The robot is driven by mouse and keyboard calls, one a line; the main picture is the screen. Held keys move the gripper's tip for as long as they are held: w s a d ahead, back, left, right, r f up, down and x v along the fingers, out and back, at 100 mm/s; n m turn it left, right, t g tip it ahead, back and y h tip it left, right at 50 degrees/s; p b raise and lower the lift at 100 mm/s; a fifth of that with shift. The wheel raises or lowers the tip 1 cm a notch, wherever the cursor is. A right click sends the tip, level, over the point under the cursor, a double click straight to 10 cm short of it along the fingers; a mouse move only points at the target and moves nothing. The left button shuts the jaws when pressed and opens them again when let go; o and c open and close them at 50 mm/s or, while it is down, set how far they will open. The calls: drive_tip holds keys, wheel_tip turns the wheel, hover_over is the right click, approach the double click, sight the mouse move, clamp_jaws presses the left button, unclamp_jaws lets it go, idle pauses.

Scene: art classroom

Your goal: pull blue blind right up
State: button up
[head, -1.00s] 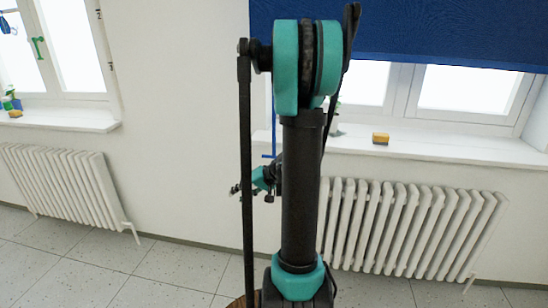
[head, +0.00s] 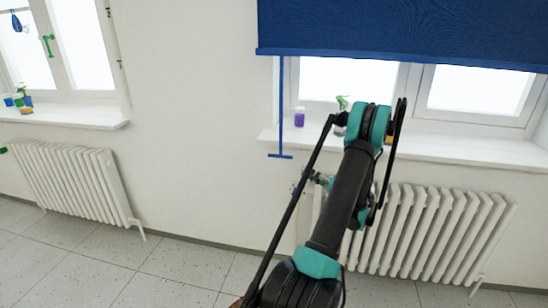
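The blue blind (head: 400,32) hangs over the upper part of the right window, its lower edge above the sill. A thin blue pull rod (head: 281,110) hangs down from its left end and ends in a short crossbar just below sill height. My gripper (head: 308,180) shows small and partly hidden behind my arm, in front of the left end of the right radiator. It is to the right of and a little lower than the crossbar in the picture, apart from it. I cannot make out its fingers.
The right sill (head: 440,150) holds a purple jar (head: 300,117) and a green-topped spray bottle (head: 342,103). A white radiator (head: 430,235) stands below it. Another window and radiator (head: 75,182) are on the left. Bare wall and tiled floor lie between.

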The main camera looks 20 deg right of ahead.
sight(274, 156)
drive_tip(key=x, duration=1.7)
drive_tip(key=shift+w+r, duration=0.1)
clamp_jaws()
